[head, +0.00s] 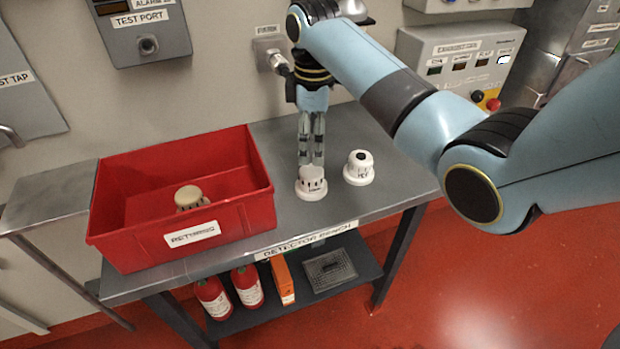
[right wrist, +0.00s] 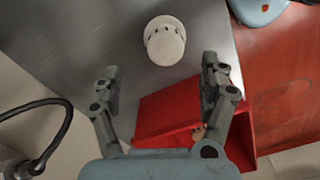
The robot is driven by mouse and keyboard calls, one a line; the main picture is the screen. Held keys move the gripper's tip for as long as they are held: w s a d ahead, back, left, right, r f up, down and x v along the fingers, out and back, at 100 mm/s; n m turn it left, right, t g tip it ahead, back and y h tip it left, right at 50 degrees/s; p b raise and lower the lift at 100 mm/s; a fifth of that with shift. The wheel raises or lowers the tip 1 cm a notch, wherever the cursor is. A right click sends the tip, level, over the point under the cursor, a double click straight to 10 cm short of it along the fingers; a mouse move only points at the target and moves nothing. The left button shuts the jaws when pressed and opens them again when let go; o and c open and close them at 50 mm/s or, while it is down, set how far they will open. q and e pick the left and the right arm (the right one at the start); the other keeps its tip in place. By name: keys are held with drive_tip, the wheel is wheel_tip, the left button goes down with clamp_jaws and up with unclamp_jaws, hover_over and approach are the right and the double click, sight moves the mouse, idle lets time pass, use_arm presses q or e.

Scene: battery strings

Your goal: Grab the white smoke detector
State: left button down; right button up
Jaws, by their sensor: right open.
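A white round detector (head: 311,187) with dark slots around its side stands upright on the grey bench. My right gripper (head: 311,165) points down just above and behind it; in the head view the fingertips overlap its top. In the right wrist view the gripper (right wrist: 160,75) is open, with nothing between its fingers. A white detector (right wrist: 165,42) lies ahead, beyond and between the fingertips. A second white detector (head: 359,167), with a dark top and dark lettering too small to read, stands just right of the first. My left gripper is not in view.
A red bin (head: 124,238) labelled RETURNS stands on the bench's left, holding a beige detector (head: 190,197). The bench (head: 385,197) is clear around the white detectors. Wall boxes (head: 458,50) line the back. Red extinguishers (head: 213,298) stand on the shelf below.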

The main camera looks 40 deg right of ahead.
sight(311, 170)
wheel_tip(311, 170, down, 2)
drive_tip(key=shift+f, duration=0.2)
drive_tip(key=f, duration=0.5)
drive_tip(key=shift+s+a+f+p, duration=0.2)
drive_tip(key=shift+a+f+p, duration=0.15)
drive_tip(key=shift+a+p, duration=0.05)
drive_tip(key=c, duration=1.3)
drive_tip(key=shift+r, duration=0.2)
